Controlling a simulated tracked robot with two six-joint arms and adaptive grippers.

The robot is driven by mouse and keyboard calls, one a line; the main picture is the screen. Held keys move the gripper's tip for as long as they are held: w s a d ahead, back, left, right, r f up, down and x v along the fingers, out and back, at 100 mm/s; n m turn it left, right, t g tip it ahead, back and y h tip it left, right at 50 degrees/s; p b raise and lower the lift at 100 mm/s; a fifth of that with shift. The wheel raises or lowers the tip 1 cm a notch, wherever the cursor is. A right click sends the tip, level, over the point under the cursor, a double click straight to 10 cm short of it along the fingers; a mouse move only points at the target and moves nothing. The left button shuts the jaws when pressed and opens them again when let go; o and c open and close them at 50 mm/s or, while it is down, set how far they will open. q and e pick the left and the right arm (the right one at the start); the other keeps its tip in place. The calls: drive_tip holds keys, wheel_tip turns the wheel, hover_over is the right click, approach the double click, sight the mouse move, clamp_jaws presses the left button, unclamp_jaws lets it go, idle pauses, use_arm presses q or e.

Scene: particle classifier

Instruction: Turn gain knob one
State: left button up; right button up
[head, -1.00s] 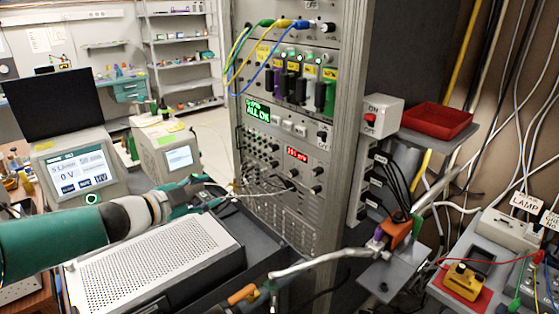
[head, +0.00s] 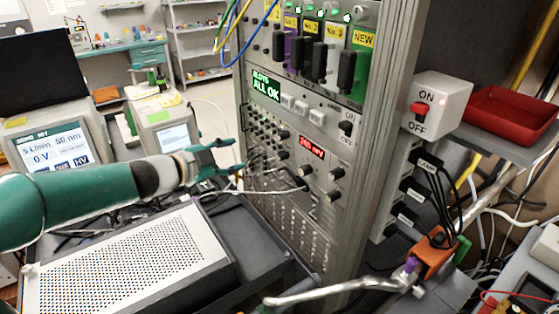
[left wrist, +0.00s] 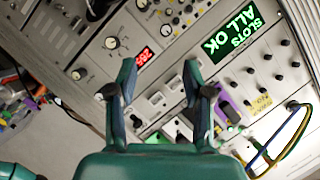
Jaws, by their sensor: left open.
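The instrument rack (head: 392,110) carries a panel with a red numeric display (head: 311,147) and several dark knobs, one (head: 337,172) to the lower right of the display. I cannot tell which knob is gain knob one; its label is not readable. Columns of small knobs (head: 266,135) sit left of the display. My left gripper (head: 238,157) is open and empty, left of the panel in the head view. In the left wrist view, its fingers (left wrist: 160,70) stand apart before the panel, with the red display (left wrist: 143,57) between the tips and knobs (left wrist: 165,30) beyond. My right gripper is not in view.
A green display (head: 266,88) reads ALL OK. Cables (head: 275,183) cross the panel close to my gripper. A perforated instrument case (head: 130,262) lies below my left arm. An ON/OFF switch box (head: 438,103) and red tray (head: 510,115) are at the right.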

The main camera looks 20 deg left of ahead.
use_arm(q)
wheel_tip(320, 180, down, 4)
drive_tip(key=b, duration=0.3)
approach(279, 158)
drive_tip(key=x, duration=0.9)
